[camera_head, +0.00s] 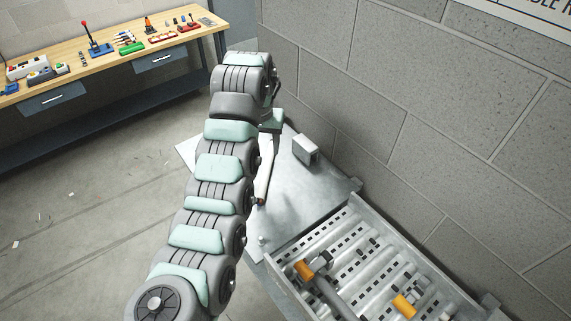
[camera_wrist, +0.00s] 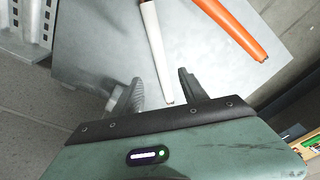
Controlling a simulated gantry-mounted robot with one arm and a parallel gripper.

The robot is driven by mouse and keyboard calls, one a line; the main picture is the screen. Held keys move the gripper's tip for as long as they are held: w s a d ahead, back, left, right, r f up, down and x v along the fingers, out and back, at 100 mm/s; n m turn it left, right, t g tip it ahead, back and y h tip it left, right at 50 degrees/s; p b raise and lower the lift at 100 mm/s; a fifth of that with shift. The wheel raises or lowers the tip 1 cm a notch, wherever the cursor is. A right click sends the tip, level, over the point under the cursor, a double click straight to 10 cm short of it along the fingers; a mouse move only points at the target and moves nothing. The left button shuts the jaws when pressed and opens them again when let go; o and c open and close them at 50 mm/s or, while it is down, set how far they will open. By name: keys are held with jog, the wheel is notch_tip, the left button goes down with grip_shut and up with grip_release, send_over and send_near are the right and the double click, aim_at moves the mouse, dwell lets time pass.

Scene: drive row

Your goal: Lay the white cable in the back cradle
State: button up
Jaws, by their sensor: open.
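The white cable (camera_wrist: 153,45) lies on the grey metal plate. In the wrist view its near end is between the two fingers of my gripper (camera_wrist: 160,78), with a gap visible on each side. My gripper is open and holds nothing. In the head view the white cable (camera_head: 263,182) shows beside my arm, partly hidden by it. My gripper is mostly hidden there behind the arm. An orange cable (camera_wrist: 235,30) lies to the right of the white one in the wrist view. I cannot tell which part is the back cradle.
A slotted metal tray (camera_head: 345,211) at lower right holds dark, orange-collared parts (camera_head: 305,270). A small grey block (camera_head: 305,150) stands on the metal plate (camera_head: 285,215) by the block wall (camera_head: 400,90). A workbench (camera_head: 110,52) with tools is far left.

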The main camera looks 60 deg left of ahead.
jog(key=f, duration=0.1)
send_over(266, 167)
jog(key=f, duration=0.3)
jog(key=s+d+f, duration=0.1)
jog(key=shift+f, duration=0.15)
jog(key=shift+w+a+f+p, duration=0.15)
jog(key=shift+f+p, duration=0.2)
jog(key=shift+f, duration=0.55)
jog(key=shift+w+a+f+p, duration=0.2)
jog(key=shift+f+p, duration=0.1)
jog(key=shift+f, duration=0.6)
jog(key=shift+w+a+f+p, duration=0.15)
jog(key=shift+f+p, duration=0.2)
jog(key=shift+f, duration=0.55)
jog(key=shift+c, duration=0.5)
grip_shut()
